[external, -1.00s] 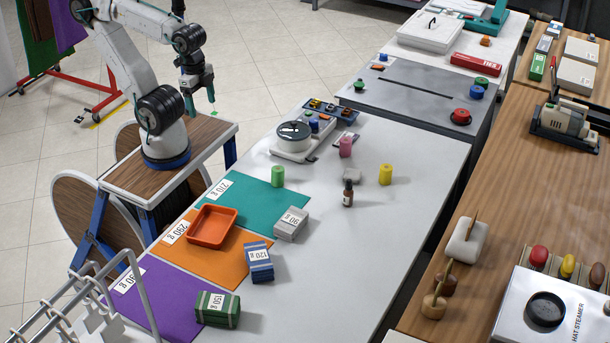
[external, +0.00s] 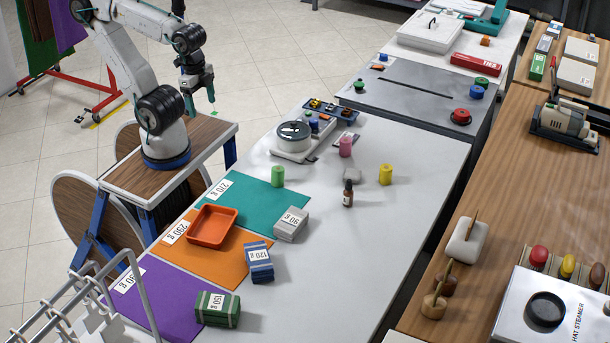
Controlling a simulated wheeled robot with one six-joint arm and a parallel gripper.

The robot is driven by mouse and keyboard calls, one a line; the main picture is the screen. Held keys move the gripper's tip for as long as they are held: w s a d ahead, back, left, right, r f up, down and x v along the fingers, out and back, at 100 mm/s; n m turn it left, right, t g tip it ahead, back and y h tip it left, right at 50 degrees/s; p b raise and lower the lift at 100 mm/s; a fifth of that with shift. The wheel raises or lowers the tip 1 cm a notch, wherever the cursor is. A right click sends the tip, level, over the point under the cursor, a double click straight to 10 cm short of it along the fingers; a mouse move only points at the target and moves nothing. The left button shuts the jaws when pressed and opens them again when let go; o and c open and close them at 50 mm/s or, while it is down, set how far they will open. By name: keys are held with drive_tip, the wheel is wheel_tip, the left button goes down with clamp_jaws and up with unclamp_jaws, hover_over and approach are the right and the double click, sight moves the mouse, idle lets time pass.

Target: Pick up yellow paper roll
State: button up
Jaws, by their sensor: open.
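The yellow paper roll (external: 385,175) stands upright on the white table (external: 330,255), right of centre. A grey lump lies close at its left, and a small brown bottle stands in front of it to the left. My gripper (external: 202,107) hangs pointing down at the upper left, beyond the table's far left edge and well away from the roll. It is open and holds nothing that I can see.
A pink roll (external: 345,146), a green roll (external: 277,176), the grey lump (external: 357,176) and the brown bottle (external: 348,193) stand nearby. A scale (external: 293,142), an orange tray (external: 212,226) and labelled bundles (external: 259,262) occupy the left. The table's right front is clear.

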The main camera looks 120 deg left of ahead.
idle(0.4)
drive_tip(key=c, duration=0.3)
drive_tip(key=shift+c, duration=0.2)
